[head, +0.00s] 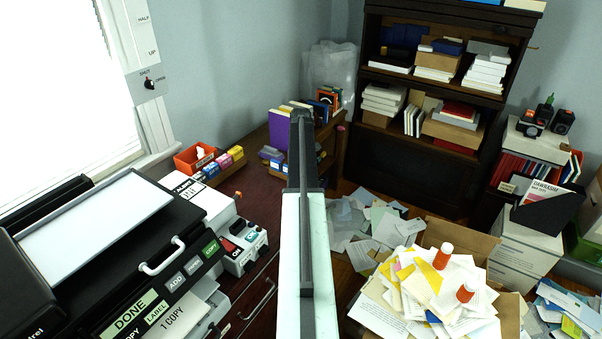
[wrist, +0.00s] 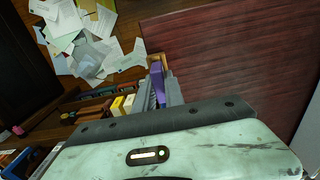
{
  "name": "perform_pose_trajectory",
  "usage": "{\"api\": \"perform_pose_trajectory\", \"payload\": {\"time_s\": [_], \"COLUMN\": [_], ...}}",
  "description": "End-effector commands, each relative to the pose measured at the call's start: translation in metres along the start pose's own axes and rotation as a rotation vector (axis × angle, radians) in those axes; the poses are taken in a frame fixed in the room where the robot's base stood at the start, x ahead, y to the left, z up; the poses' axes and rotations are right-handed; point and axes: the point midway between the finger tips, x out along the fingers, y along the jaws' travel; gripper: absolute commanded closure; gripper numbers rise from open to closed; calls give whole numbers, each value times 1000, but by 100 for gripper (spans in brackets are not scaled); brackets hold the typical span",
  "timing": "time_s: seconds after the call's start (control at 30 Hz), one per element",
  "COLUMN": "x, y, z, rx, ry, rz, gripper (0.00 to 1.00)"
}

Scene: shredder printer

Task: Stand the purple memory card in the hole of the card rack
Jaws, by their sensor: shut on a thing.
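In the wrist view my gripper (wrist: 160,84) is shut on the purple memory card (wrist: 157,83), a narrow purple strip between the two grey fingers. A small tan wooden piece shows just past the fingertips; I cannot tell if it is the card rack or if the card touches it. In the head view my arm runs up the middle and hides the gripper and the held card. No card rack can be made out for sure in either view.
A dark red desk top (wrist: 235,55) has a broad clear area in the wrist view. In the head view an orange bin (head: 195,157), a white label machine (head: 242,246) and a black copier (head: 110,250) stand left of my arm. Papers (head: 370,225) litter the floor.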

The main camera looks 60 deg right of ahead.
Motion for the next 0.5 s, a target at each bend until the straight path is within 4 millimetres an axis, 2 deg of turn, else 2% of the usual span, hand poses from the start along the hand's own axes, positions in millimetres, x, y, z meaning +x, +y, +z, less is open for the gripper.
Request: {"api": "perform_pose_trajectory", "payload": {"time_s": [0.07,0.1,0.17,0.5], "x": [4,2,2,0], "y": [0,0,0,0], "z": [0,0,0,0], "rx": [0,0,0,0], "ry": [0,0,0,0], "rz": [0,0,0,0], "gripper": [100,75,61,61]}}
